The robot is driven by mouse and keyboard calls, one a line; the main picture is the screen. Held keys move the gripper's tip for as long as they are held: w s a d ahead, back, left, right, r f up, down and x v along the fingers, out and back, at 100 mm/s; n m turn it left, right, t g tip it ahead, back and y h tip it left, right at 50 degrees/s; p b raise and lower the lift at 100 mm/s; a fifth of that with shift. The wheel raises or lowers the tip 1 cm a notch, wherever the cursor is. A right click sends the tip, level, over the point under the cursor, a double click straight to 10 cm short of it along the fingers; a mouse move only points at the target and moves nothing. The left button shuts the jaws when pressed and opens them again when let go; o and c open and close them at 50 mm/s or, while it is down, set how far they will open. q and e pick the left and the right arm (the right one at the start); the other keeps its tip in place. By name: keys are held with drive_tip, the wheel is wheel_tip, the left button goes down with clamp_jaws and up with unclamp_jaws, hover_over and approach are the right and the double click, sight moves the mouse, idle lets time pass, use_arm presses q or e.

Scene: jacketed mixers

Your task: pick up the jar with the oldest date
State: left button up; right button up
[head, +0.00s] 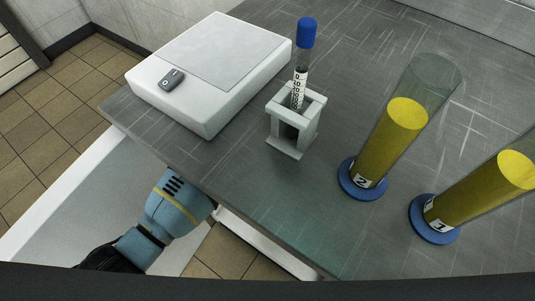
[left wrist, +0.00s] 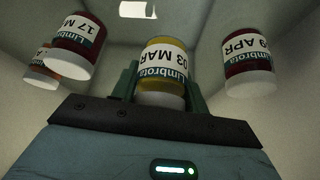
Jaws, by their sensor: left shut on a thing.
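In the left wrist view my left gripper (left wrist: 160,84) has its green fingers on both sides of a yellow jar (left wrist: 164,59) with a white label reading "Limbrota 03 MAR", and is shut on it. The label appears upside down. A dark red jar (left wrist: 75,46) at the left reads "17 M", the rest hidden. An orange jar (left wrist: 38,78) is partly behind it, its date not readable. Another dark red jar (left wrist: 248,62) at the right reads "9 APR", its first digit unclear. My right gripper is in neither view.
The jars are inside a pale-walled enclosure. In the head view a grey worktop (head: 255,190) carries a white device (head: 210,65), a blue-capped tube (head: 305,35) in a grey stand (head: 297,120), and two tall yellow-filled cylinders (head: 390,140) (head: 480,190) on blue bases. My left arm reaches below the worktop's edge.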

use_arm(q)
drive_tip(key=s+a+p, duration=0.1)
drive_tip(key=s+a, duration=0.6)
drive_tip(key=shift+s+a+p, duration=0.25)
drive_tip(key=shift+p, duration=0.1)
